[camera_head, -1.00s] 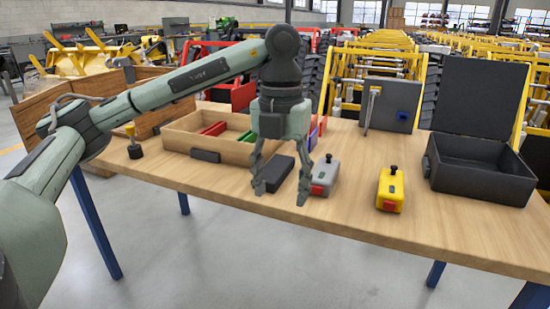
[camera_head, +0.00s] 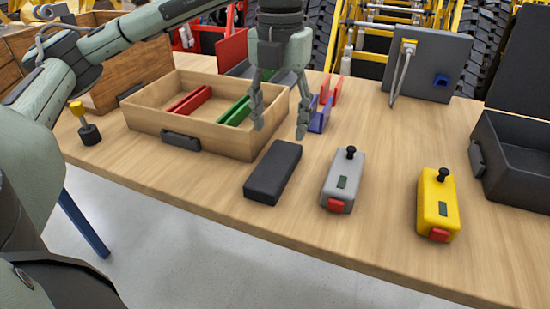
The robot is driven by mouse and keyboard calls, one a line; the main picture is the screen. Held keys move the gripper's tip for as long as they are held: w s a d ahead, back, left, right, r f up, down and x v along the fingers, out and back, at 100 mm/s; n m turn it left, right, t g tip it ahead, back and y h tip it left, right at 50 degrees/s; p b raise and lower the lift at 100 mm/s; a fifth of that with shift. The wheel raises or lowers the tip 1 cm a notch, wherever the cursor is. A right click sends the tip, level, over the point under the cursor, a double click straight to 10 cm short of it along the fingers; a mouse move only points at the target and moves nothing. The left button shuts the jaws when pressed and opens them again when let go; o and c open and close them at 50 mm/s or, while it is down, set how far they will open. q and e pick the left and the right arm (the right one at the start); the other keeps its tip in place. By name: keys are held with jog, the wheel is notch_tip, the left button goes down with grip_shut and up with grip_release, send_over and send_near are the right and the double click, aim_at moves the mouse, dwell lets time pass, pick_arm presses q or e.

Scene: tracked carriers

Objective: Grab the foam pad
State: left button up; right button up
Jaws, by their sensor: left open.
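The foam pad appears to be the dark, flat rectangular block (camera_head: 273,172) lying on the wooden table, just right of the shallow wooden tray. My left gripper (camera_head: 280,130) points down with its two fingers apart and nothing between them. Its fingertips show just beyond the pad's far end in the picture, apart from the pad; their exact height above the table is hard to tell. My right gripper is not in view.
The wooden tray (camera_head: 228,141) holds red and green pieces. A grey box (camera_head: 343,182) and a yellow box (camera_head: 438,205), each with a black knob, stand right of the pad. A black open case (camera_head: 512,165) is at far right. Bare table (camera_head: 330,255) lies in front.

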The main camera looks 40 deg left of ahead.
aim_at(279, 158)
pick_arm(q)
jog(key=f, duration=0.7)
jog(key=shift+s+d+f, duration=0.15)
jog(key=shift+s+d, duration=0.05)
jog(key=shift+s, duration=0.2)
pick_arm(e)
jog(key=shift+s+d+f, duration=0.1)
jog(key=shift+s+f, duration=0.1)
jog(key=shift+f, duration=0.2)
pick_arm(q)
jog(key=c, duration=0.6)
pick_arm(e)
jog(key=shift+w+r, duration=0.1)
